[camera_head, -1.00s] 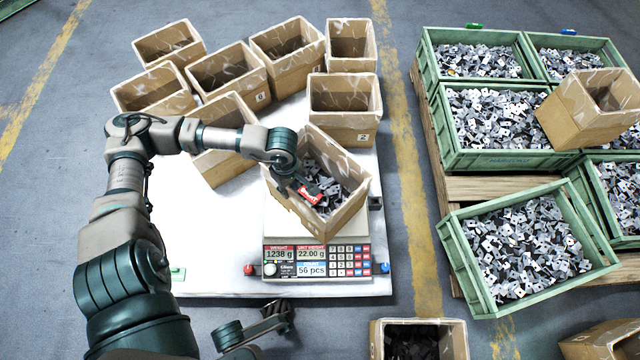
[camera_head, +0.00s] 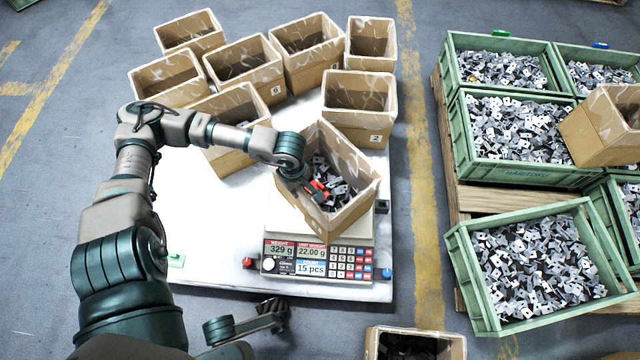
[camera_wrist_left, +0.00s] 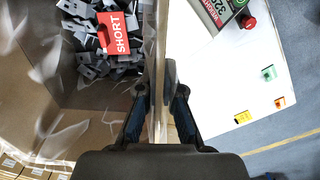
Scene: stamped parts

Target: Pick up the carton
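The carton (camera_head: 352,212) is an open brown box on the scale (camera_head: 325,262), partly filled with grey stamped parts (camera_head: 338,182). A red tag marked SHORT (camera_wrist_left: 118,35) lies on the parts. My left gripper (camera_head: 303,185) is at the carton's left wall. In the left wrist view its two fingers (camera_wrist_left: 160,98) stand on either side of the carton wall (camera_wrist_left: 161,50) and close on it. The carton looks slightly tilted; whether its base still touches the scale is hidden. The scale reads 329 g and 15 pcs.
Several empty cartons (camera_head: 357,130) crowd behind on the white platform (camera_head: 215,225). Green crates of parts (camera_head: 470,290) stand on a pallet at right, one carton (camera_head: 600,130) on top. Another carton (camera_head: 415,333) sits at the bottom edge.

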